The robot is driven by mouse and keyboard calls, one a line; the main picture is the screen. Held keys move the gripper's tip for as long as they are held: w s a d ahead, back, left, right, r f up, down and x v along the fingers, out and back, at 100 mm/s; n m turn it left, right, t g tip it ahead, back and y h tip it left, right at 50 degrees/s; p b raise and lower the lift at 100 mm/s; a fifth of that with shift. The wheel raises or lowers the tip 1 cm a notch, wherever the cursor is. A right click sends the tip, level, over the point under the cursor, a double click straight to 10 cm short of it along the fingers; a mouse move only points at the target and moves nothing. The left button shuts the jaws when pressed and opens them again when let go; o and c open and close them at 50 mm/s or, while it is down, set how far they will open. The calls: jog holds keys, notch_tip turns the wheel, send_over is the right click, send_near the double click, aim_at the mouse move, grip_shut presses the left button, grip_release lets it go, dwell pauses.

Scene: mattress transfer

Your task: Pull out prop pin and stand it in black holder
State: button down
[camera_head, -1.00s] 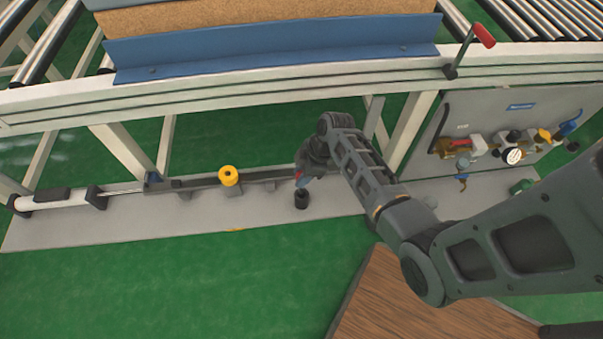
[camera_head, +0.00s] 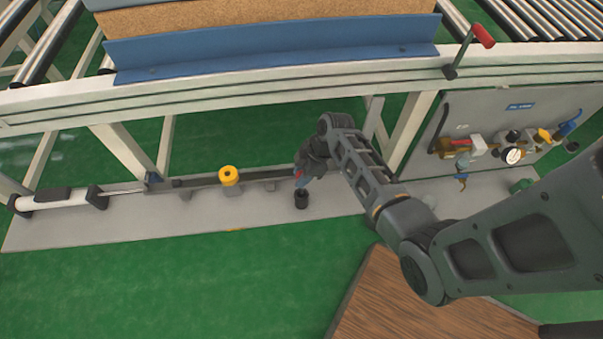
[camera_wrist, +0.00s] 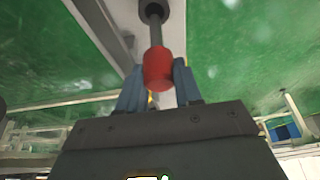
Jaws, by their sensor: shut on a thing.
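The prop pin (camera_wrist: 158,68) has a red grip and a grey shaft, and in the wrist view it sits between the fingers of my gripper (camera_wrist: 160,88). My gripper is shut on the red part, with the grey shaft pointing away toward a dark round opening. The black holder (camera_head: 301,200) is a short dark cylinder on the grey base plate. In the head view my gripper (camera_head: 300,178) is just above the holder, and only a little red of the pin shows there. The dark round piece at the shaft's end in the wrist view looks like the holder (camera_wrist: 148,10). I cannot tell how deep the shaft sits in it.
A yellow knob (camera_head: 229,175) stands on the dark rail left of my gripper. The white conveyor frame (camera_head: 250,87) runs above. A valve panel (camera_head: 500,135) is at the right, and a wooden surface (camera_head: 420,300) is in front. Green floor is open at lower left.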

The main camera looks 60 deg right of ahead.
jog(key=shift+f+b, duration=2.95)
jog(key=shift+f, duration=0.75)
jog(key=c, duration=0.7)
grip_release()
jog(key=p+v, duration=0.1)
jog(key=v, duration=0.7)
jog(key=shift+p, duration=0.35)
jog(key=shift+f, duration=0.1)
